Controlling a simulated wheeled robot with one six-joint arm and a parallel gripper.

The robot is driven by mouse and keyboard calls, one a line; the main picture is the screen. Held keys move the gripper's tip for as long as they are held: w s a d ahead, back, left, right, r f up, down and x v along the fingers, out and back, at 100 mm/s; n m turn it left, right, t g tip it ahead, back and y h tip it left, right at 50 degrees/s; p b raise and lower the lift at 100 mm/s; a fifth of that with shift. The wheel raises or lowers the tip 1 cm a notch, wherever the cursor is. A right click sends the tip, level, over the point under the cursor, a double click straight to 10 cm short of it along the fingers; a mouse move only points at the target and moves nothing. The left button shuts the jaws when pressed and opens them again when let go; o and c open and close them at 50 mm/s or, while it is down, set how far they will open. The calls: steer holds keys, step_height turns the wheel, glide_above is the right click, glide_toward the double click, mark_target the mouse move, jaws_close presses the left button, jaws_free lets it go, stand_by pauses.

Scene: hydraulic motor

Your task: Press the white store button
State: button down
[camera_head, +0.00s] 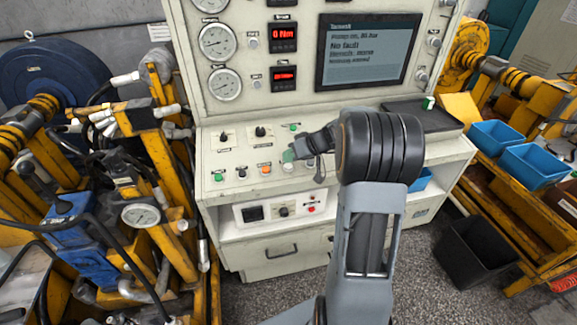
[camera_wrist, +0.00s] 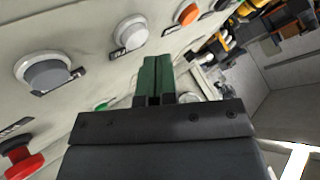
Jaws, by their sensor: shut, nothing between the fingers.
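The white button (camera_wrist: 130,32) is a round cap in a ring on the sloping control panel, with a dark label beside it. In the head view the white button (camera_head: 287,168) sits just right of the orange one, close to my fingertips. My gripper (camera_wrist: 153,75) is shut and empty, its two green fingers side by side. In the head view my gripper (camera_head: 289,156) is over the panel by the white button. The fingertips appear beside the cap in the wrist view; I cannot tell whether they touch the panel.
An orange button (camera_wrist: 188,14) and a larger grey button (camera_wrist: 46,72) flank the white one. A red knob (camera_wrist: 20,163) and a partly hidden green button (camera_wrist: 101,106) are nearby. A screen (camera_head: 368,50) and gauges stand above the panel. Yellow machinery crowds the left.

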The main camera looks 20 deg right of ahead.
mark_target(290, 168)
steer(key=shift+w+f+b, duration=0.15)
steer(key=shift+f+b, duration=0.65)
steer(key=shift+b, duration=0.7)
stand_by(0.6)
steer(key=shift+r, duration=0.85)
steer(key=shift+r, duration=0.1)
steer(key=shift+s+a+r+p, duration=0.15)
steer(key=shift+r+p, duration=0.15)
steer(key=shift+r, duration=0.5)
steer(key=shift+s+d+r+p, duration=0.1)
steer(key=shift+s+r+p, duration=0.15)
steer(key=shift+r, duration=0.5)
steer(key=shift+s+a+r+p, duration=0.1)
steer(key=shift+r+p, duration=0.25)
steer(key=shift+r, duration=0.45)
